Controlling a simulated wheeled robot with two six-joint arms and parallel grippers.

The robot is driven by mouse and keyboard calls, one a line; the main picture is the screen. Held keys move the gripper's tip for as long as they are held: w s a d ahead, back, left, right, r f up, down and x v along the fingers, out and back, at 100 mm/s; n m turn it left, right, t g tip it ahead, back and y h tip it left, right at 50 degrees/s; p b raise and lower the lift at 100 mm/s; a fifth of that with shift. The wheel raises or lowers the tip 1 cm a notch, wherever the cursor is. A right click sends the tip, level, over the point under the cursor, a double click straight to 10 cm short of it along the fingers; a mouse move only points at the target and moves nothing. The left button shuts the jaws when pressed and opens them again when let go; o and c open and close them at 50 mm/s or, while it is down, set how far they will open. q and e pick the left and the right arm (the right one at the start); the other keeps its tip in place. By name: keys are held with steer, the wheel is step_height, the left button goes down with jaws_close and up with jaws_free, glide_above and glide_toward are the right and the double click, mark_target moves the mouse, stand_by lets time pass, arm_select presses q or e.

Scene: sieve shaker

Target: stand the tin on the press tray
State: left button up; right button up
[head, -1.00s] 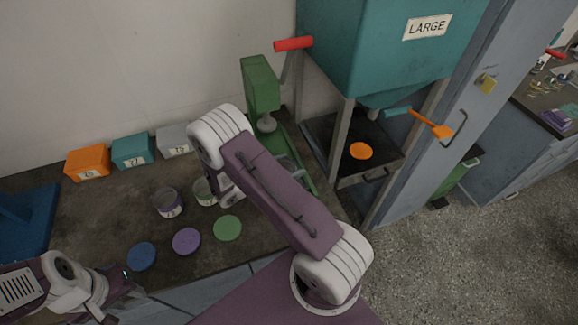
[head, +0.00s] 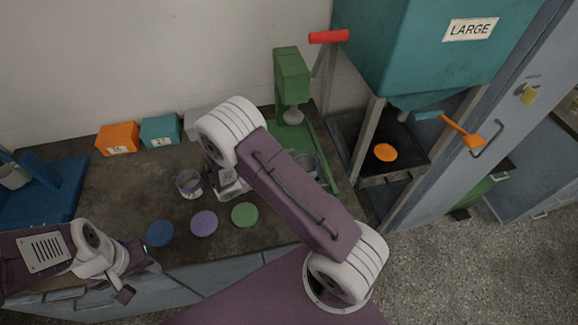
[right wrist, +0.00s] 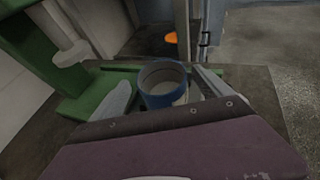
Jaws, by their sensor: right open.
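A tin with a blue band (right wrist: 163,84) stands upright between the two fingers of my right gripper (right wrist: 162,79) in the right wrist view. The fingers are open, one on each side of it. The tin appears to be on the green press tray (right wrist: 130,67), whose edge shows behind it. In the head view the tin (head: 306,163) is partly hidden behind my right arm, at the foot of the green press (head: 291,75). My left gripper (head: 138,272) is low at the left, over the bench's front edge; its jaw opening is unclear.
Another tin (head: 189,184) stands on the bench. Blue (head: 160,233), purple (head: 204,223) and green (head: 245,215) discs lie along the front. Orange (head: 117,139) and teal (head: 160,131) boxes stand by the wall. The teal hopper machine (head: 415,50) is right of the press.

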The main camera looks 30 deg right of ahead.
steer(key=v, duration=0.6)
steer(key=shift+d, duration=0.1)
steer(key=shift+s+d+m+g, duration=0.1)
steer(key=shift+s+m+g, duration=0.2)
steer(key=s+m+g+y, duration=0.1)
steer(key=s, duration=0.1)
steer(key=s+m+g+y, duration=0.1)
steer(key=s+m+y, duration=0.2)
steer(key=s+m, duration=0.1)
steer(key=shift+s+f+g, duration=0.15)
steer(key=shift+f+g, duration=0.2)
steer(key=shift+g, duration=0.05)
steer(key=s+a+r+m+t+y, duration=0.2)
steer(key=a+m+y, duration=0.4)
steer(key=m+y, duration=0.3)
steer(key=s+m+t, duration=0.1)
steer(key=m, duration=0.3)
steer(key=shift+a+m+y, duration=0.4)
steer(key=shift+s, duration=0.1)
